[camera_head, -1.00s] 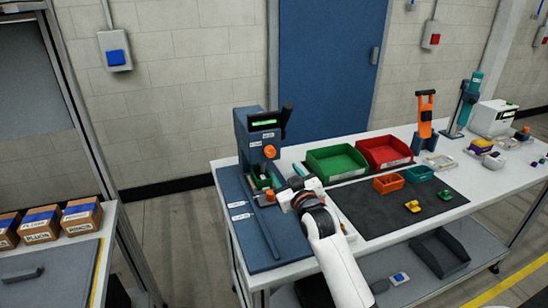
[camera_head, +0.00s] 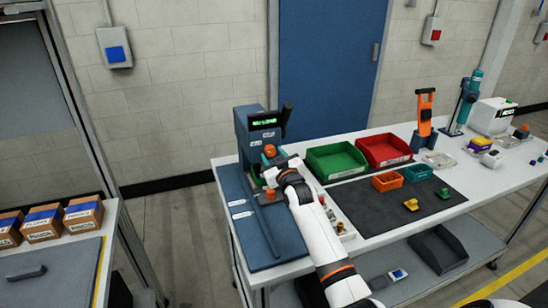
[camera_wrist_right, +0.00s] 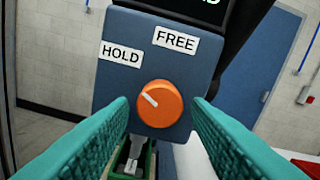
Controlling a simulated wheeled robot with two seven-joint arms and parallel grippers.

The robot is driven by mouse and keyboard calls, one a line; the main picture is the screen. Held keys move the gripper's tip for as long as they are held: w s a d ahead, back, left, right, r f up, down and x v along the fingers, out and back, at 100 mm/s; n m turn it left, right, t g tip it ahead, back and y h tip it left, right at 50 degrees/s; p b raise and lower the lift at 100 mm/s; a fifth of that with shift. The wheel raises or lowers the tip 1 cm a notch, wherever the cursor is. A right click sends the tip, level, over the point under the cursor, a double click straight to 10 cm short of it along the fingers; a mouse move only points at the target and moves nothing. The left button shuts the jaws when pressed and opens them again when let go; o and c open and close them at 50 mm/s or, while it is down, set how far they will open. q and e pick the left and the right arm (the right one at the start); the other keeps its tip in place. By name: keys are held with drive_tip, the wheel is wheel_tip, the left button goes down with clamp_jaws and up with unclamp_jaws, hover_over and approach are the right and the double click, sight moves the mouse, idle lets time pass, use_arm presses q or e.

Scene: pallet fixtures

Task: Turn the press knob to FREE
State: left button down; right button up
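The orange press knob (camera_wrist_right: 160,103) is on the dark blue face of the press (camera_wrist_right: 120,75). Its white pointer line points up and left, toward the HOLD label (camera_wrist_right: 121,54). The FREE label (camera_wrist_right: 175,40) is above and right of the knob. In the head view, the knob (camera_head: 270,151) shows just above my right gripper (camera_head: 272,172). In the right wrist view, the gripper's teal fingers are open, one on each side of the knob, with gaps visible. My left gripper is out of view.
The press has a green-lit display (camera_head: 264,122) and a dark lever (camera_head: 286,119) at its right. A green bin (camera_head: 336,160) and a red bin (camera_head: 384,150) stand right of my arm. A dark mat (camera_head: 400,208) holds small parts.

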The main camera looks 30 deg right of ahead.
drive_tip(key=c, duration=0.7)
drive_tip(key=shift+m, duration=0.3)
drive_tip(key=m+p, duration=0.1)
drive_tip(key=m, duration=0.4)
drive_tip(key=shift+a+m+p, duration=0.1)
drive_tip(key=shift+m+p, duration=0.2)
drive_tip(key=shift+p, duration=0.05)
drive_tip(key=m+p, duration=0.1)
drive_tip(key=m, duration=0.4)
drive_tip(key=shift+a+m, duration=0.1)
drive_tip(key=shift+m, duration=0.2)
drive_tip(key=o, duration=1)
drive_tip(key=shift+c, duration=0.2)
